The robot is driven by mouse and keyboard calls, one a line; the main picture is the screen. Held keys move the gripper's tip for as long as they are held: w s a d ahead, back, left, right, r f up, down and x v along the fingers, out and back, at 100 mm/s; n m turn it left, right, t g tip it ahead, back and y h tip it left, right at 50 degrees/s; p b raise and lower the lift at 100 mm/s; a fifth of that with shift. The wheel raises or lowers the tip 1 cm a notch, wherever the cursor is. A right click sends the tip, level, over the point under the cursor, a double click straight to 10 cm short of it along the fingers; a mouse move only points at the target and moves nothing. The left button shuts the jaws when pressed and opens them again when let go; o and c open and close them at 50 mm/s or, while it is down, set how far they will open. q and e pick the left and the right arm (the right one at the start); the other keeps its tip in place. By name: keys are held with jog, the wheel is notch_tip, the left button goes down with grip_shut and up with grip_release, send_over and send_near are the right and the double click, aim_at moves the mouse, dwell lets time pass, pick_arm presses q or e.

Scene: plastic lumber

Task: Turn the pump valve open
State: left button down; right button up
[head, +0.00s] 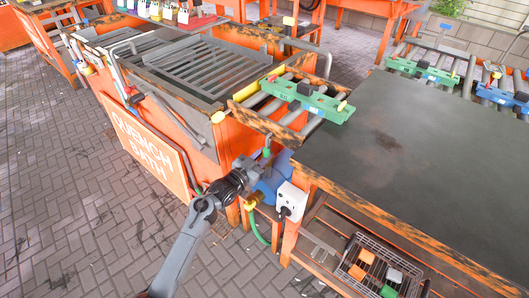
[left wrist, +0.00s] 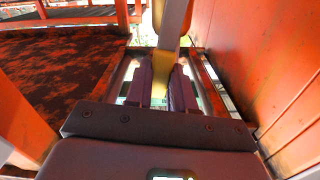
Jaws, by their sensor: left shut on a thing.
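The blue pump (head: 273,182) stands at the corner between the quench bath and the dark-topped table in the head view. My left gripper (head: 258,165) reaches in from the lower left to the near side of the pump. Its fingers hide the valve in that view. In the left wrist view my left gripper (left wrist: 163,88) is shut on a yellow and grey pump valve handle (left wrist: 172,25), which runs upward from between the two fingers. I cannot tell the valve's exact turn angle. My right gripper is not in view.
A white socket box (head: 291,201) with a black plug is just right of the pump. The quench bath sign (head: 150,150) is left of my arm. A wire basket (head: 378,270) sits under the table (head: 430,150). Orange panels (left wrist: 295,75) flank the gripper closely.

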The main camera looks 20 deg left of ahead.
pick_arm(q)
jog(key=shift+a, duration=0.15)
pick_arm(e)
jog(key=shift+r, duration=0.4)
pick_arm(q)
jog(key=c, duration=1)
grip_release()
jog(key=shift+o, duration=0.2)
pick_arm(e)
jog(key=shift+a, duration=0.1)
pick_arm(q)
jog(key=p+v, duration=0.5)
jog(key=v, duration=0.5)
jog(key=shift+s+a, duration=0.2)
jog(key=shift+s, duration=0.15)
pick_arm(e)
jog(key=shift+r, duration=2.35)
